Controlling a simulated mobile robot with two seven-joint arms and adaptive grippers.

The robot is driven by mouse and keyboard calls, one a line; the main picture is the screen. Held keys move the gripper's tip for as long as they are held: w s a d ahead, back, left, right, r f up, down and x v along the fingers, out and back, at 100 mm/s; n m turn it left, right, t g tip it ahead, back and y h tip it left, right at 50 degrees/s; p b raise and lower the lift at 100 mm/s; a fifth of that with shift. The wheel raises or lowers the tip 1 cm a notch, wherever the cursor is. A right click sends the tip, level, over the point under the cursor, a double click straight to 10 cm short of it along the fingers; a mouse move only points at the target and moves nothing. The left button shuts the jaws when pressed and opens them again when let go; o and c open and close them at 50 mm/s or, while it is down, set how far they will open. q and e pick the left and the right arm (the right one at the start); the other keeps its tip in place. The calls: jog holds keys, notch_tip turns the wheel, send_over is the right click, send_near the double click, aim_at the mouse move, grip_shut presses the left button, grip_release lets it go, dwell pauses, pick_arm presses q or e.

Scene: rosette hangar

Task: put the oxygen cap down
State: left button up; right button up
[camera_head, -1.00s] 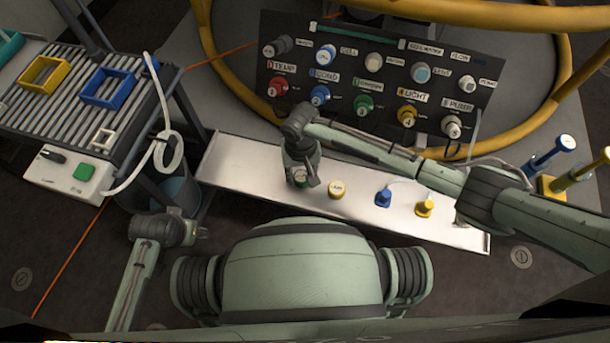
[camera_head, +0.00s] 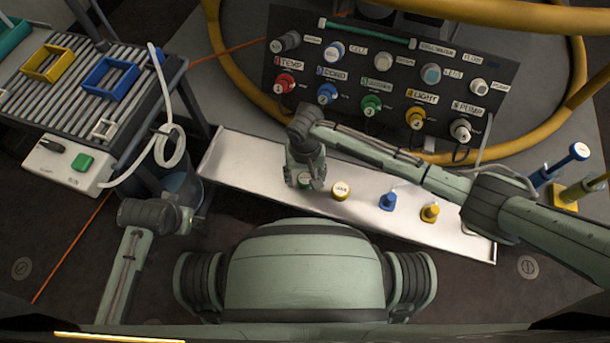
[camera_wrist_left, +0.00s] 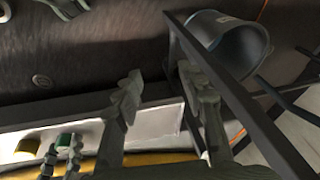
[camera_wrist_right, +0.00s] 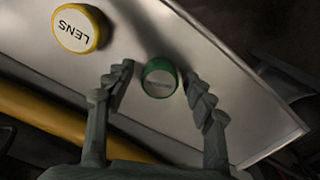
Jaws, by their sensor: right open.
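The green-sided oxygen cap (camera_wrist_right: 160,78) has a pale top with small, unreadable lettering. It stands on the pale metal tray (camera_head: 250,160), between the spread fingers of my right gripper (camera_wrist_right: 158,85). A gap shows on each side of it in the right wrist view. In the head view the cap is partly hidden under my right gripper (camera_head: 305,184). The yellow LENS cap (camera_wrist_right: 78,28) sits beside it on the tray, also visible in the head view (camera_head: 340,190). My left gripper (camera_wrist_left: 163,92) is open and empty, low beside the dark rack.
Blue (camera_head: 388,200) and yellow (camera_head: 430,212) pieces stand farther right on the tray. Behind it is a dark panel (camera_head: 390,70) with labelled coloured connectors. A slatted rack (camera_head: 75,85) stands left, with a dark bucket (camera_wrist_left: 230,40) beneath. The tray's left end is clear.

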aim_at(305, 178)
jog(key=shift+r, duration=0.25)
pick_arm(q)
notch_tip(305, 178, down, 5)
jog(key=shift+s+d+p, duration=0.15)
jog(key=shift+p, duration=0.95)
pick_arm(e)
notch_tip(305, 178, up, 12)
jog(key=shift+f, duration=0.15)
